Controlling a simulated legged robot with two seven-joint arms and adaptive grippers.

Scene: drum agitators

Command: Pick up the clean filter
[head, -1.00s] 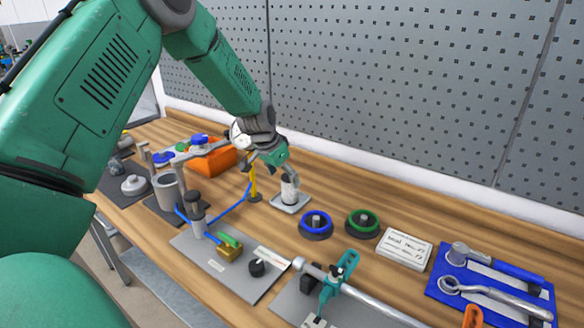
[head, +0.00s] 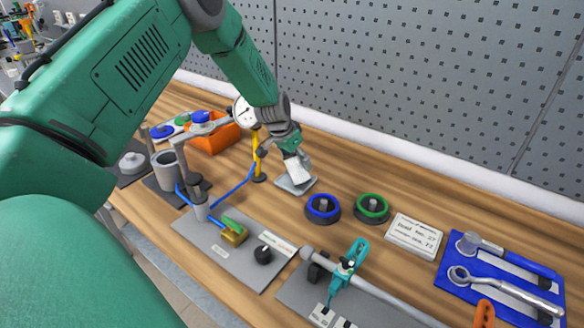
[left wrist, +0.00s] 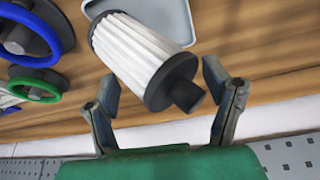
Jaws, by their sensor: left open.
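The clean filter, a white pleated cylinder with a dark end cap, shows in the left wrist view (left wrist: 137,47) with its cap towards my gripper. In the head view the filter (head: 295,173) leans over a small grey tray (head: 283,186), partly hidden by my gripper. The tray's rim also shows in the left wrist view (left wrist: 186,14). My left gripper (left wrist: 160,78) is open, with one finger on each side of the filter's cap end. In the head view my left gripper (head: 298,158) is at the filter's upper end. I cannot tell whether the fingers touch it. My right gripper is not in view.
A blue ring (head: 323,208) and a green ring (head: 372,208) stand right of the tray. A yellow post (head: 257,160), a dial gauge (head: 245,112) and an orange bin (head: 214,140) are close on the left. The perforated wall (head: 400,90) rises behind.

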